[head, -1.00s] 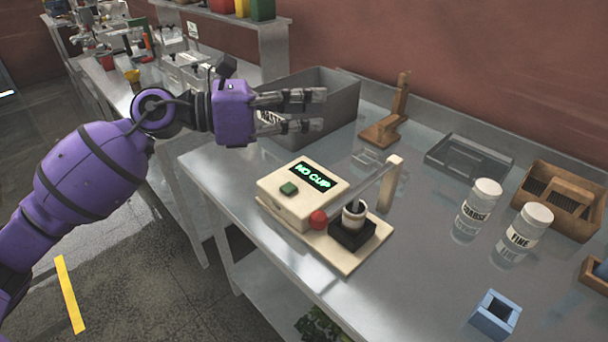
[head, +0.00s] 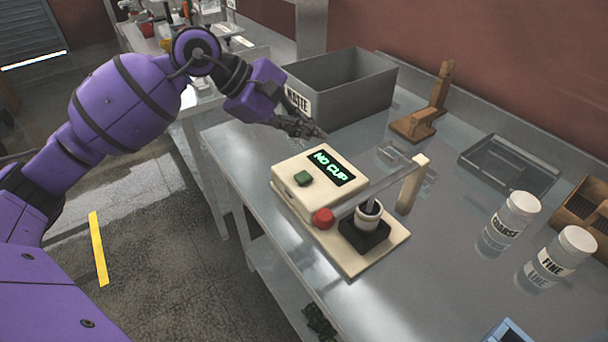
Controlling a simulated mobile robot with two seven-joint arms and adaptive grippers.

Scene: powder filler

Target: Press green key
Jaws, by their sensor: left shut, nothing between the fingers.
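My left gripper (head: 318,134) is shut and empty. In the picture it is just above the far edge of the box, apart from the key, with its fingers pointing right and slightly down. A small cup (head: 368,214) sits in a black holder (head: 364,237) on the base. My right gripper is out of view.
A grey bin labelled "WASTE" (head: 352,93) stands behind the filler, close to my left gripper. A clear arm runs to a cream post (head: 412,184). A wooden stand (head: 420,122) is at the back.

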